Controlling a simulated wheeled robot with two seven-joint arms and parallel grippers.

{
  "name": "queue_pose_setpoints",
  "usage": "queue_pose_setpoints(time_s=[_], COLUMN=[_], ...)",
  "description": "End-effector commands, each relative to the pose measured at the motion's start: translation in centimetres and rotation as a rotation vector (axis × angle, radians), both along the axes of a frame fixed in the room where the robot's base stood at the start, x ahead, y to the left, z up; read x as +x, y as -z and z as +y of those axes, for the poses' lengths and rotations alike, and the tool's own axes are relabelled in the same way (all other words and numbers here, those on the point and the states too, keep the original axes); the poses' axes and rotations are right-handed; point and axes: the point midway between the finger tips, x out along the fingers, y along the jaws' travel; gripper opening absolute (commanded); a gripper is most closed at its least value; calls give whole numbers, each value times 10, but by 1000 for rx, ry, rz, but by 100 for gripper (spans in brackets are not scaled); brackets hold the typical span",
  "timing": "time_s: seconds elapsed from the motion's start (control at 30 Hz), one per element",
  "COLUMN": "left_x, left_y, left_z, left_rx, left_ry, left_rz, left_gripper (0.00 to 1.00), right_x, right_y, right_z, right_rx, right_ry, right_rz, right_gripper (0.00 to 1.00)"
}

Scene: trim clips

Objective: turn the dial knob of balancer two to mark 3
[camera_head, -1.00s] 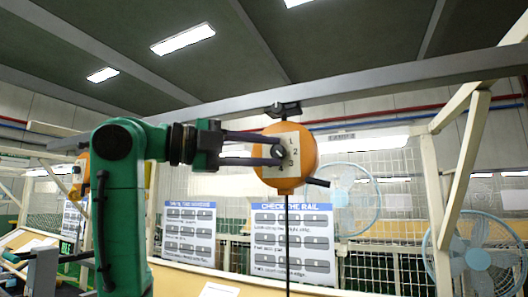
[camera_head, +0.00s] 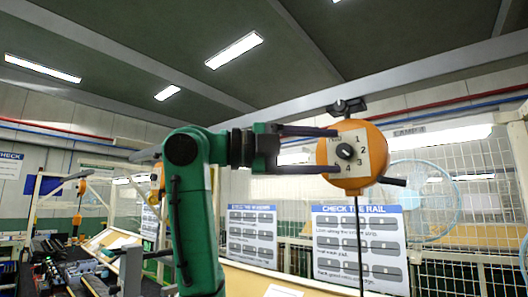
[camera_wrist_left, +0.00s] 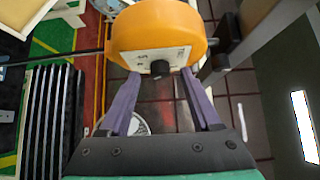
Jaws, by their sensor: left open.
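The orange balancer (camera_head: 367,180) hangs from the overhead rail, with a pale dial plate (camera_head: 333,157) showing marks 1 to 4. Its black dial knob (camera_head: 345,151) sits in the middle of the plate; the pointer seems to face lower right, towards 3, but is too small to be sure. My left gripper (camera_head: 338,151) is open in front of the plate, one finger above the knob and one below. In the left wrist view the knob (camera_wrist_left: 160,68) lies between the spread fingers of the left gripper (camera_wrist_left: 159,76), with gaps on both sides. My right gripper is out of view.
A dark lever (camera_head: 392,181) sticks out at the balancer's lower right, and a cable (camera_head: 358,225) hangs below. The grey rail (camera_head: 440,75) runs above. Sign boards (camera_head: 357,245), a wire fence and a fan (camera_head: 425,200) stand behind. Another balancer (camera_head: 82,188) hangs far left.

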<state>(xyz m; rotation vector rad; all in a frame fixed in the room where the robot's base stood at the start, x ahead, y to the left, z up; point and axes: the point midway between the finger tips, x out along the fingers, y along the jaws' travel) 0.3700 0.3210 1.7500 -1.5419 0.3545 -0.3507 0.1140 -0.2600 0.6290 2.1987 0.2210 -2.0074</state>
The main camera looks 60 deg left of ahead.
Motion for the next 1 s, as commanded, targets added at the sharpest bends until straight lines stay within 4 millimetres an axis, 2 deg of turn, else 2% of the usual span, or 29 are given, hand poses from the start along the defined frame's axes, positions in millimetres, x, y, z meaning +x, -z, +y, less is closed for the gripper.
queue_pose_setpoints(time_s=[0.3,0.5,1.0], left_x=[-79,-113,-117], left_y=[0,0,0], left_z=[38,54,57], left_rx=[-3,-1,0], left_ry=[1,1,0], left_rz=[-8,-2,0], left_gripper=[64,64,64], right_x=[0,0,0], right_y=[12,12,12], right_z=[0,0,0], right_rx=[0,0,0], right_ry=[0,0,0], right_rz=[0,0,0], right_gripper=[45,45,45])
